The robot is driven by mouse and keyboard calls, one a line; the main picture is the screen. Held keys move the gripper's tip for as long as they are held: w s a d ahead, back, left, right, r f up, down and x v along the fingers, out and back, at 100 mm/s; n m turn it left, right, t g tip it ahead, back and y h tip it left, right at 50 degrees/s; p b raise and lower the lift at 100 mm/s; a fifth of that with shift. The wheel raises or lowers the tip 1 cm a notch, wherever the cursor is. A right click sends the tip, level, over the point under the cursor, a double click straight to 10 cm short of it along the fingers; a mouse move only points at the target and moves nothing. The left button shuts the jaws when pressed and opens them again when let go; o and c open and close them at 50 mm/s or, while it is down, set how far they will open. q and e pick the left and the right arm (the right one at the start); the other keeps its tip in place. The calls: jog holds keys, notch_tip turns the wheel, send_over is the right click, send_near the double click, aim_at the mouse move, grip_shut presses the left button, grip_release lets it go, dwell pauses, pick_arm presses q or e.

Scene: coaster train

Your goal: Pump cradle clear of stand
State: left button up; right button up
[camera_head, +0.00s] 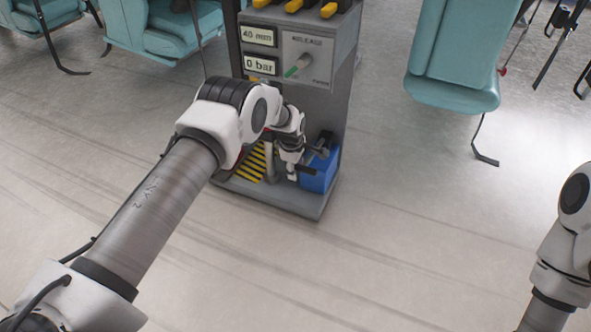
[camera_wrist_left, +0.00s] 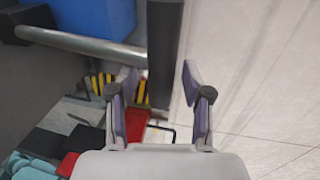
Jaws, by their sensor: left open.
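The grey stand (camera_head: 300,60) rises in the middle of the head view, with a blue box (camera_head: 319,178) low at its right front. The blue box also shows at the top of the left wrist view (camera_wrist_left: 95,15). My left gripper (camera_head: 297,172) is low beside the blue box and partly hidden by my wrist. In the left wrist view its fingers (camera_wrist_left: 159,80) are apart, with a dark upright bar (camera_wrist_left: 163,50) seen between them. A grey metal tube (camera_wrist_left: 85,43) runs to this bar. I cannot tell whether the fingers touch the bar. I cannot single out the cradle.
The stand carries a "40 mm" display (camera_head: 258,35), a "0 bar" display (camera_head: 260,66) and a green-tipped release knob (camera_head: 298,67). Yellow-black stripes (camera_head: 251,166) mark its base. Teal seats stand at the left (camera_head: 160,30) and right (camera_head: 455,55). The floor in front is clear.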

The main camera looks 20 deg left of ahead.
pick_arm(q)
grip_shut()
jog(key=r, duration=0.1)
jog(key=w+r+p, duration=0.1)
jog(key=r, duration=0.1)
jog(key=r+p, duration=0.1)
jog(key=r, duration=0.1)
jog(key=shift+w+r, duration=0.25)
jog(key=shift+w, duration=0.1)
grip_release()
jog(key=shift+f, duration=0.1)
